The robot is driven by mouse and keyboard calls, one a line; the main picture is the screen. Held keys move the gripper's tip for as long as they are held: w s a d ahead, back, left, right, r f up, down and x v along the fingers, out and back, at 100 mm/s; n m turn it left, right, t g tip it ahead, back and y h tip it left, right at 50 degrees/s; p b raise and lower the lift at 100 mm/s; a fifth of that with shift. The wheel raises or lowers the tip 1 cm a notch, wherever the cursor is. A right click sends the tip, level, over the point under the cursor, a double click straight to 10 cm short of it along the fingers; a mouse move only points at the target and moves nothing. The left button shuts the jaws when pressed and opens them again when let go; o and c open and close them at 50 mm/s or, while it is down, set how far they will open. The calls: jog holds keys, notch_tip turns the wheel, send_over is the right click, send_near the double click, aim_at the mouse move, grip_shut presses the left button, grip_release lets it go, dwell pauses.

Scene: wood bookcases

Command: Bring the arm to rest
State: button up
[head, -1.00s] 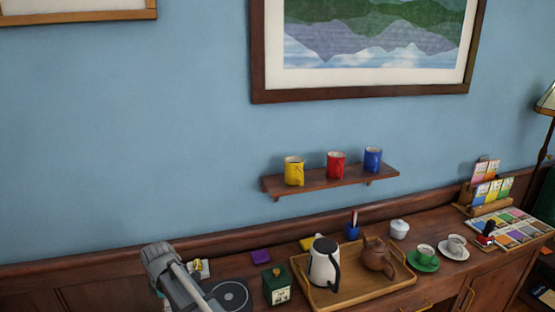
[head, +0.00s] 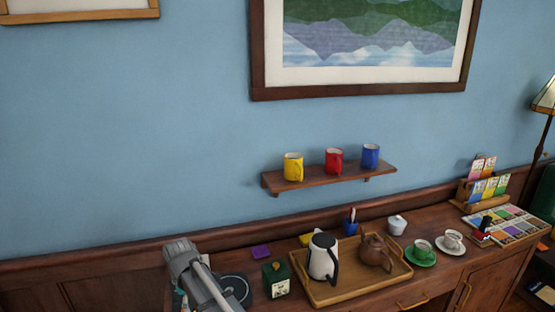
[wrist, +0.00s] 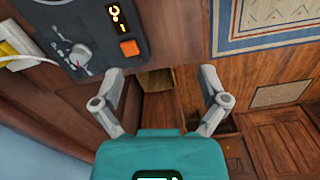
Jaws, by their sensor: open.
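My gripper (wrist: 162,88) is open in the wrist view, its two grey fingers spread apart with nothing between them. Below the fingers is my teal gripper body. In the head view my grey arm (head: 193,275) shows at the lower left, in front of the sideboard; the gripper itself is not seen there. The wrist view shows a dark panel (wrist: 85,28) with a knob, a lit display and an orange button to the upper left of the fingers.
The sideboard (head: 445,283) carries a tray (head: 330,293) with a white kettle (head: 322,258) and a brown teapot (head: 374,254). A wall shelf (head: 330,177) holds three mugs.

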jog(key=d+f+m+b, duration=0.3)
jog(key=d+m, duration=0.7)
jog(key=d, duration=1.4)
jog(key=s+d+f+m+b, duration=0.1)
jog(key=s+d+m, duration=0.2)
jog(key=d, duration=0.7)
jog(key=s+d+f+m+b, duration=0.1)
jog(key=s+d+m, duration=0.3)
jog(key=d, duration=0.5)
jog(key=shift+d+f+m+b, duration=0.3)
jog(key=shift+d+f+m, duration=0.05)
jog(key=shift+m, duration=0.85)
